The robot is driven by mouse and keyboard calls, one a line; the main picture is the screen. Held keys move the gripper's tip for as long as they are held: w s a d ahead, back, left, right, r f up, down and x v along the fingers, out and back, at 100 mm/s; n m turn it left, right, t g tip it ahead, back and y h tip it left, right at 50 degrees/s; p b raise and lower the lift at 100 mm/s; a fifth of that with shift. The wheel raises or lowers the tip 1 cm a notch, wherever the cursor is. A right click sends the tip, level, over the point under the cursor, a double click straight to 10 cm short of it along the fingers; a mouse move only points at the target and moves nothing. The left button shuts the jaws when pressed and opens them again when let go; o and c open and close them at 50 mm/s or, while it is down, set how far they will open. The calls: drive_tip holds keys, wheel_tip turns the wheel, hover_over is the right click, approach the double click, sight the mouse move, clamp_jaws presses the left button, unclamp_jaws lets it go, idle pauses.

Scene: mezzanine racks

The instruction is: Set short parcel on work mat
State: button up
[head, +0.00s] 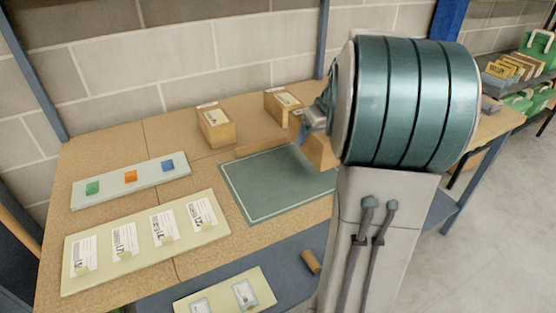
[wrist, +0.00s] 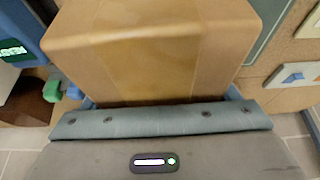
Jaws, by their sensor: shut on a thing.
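My gripper (head: 309,128) is shut on a brown cardboard parcel (head: 320,152). In the head view my arm hides part of this parcel, and it appears over the far right part of the work mat. In the wrist view the parcel (wrist: 150,45) fills the upper middle, close in front of my gripper (wrist: 160,104). The work mat (head: 262,190) is a dark green-grey rectangle with a pale border line, bare in its visible part. I cannot tell the gap between parcel and mat. Two other labelled parcels stand behind the mat, one on the left (head: 217,132) and one further right (head: 272,106).
A pale board with green, orange and blue blocks (head: 110,193) lies left of the mat. A board with several labels (head: 140,250) lies nearer. Another label board (head: 222,302) and a brown cylinder (head: 310,261) are at the front. Green crates (head: 540,48) stand far right.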

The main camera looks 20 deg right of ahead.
drive_tip(key=w+a+f, duration=0.4)
drive_tip(key=w+a+f+p, duration=0.1)
drive_tip(key=w+a+f, duration=0.1)
drive_tip(key=w+a, duration=0.1)
drive_tip(key=shift+a, duration=0.1)
drive_tip(key=shift+f, duration=2)
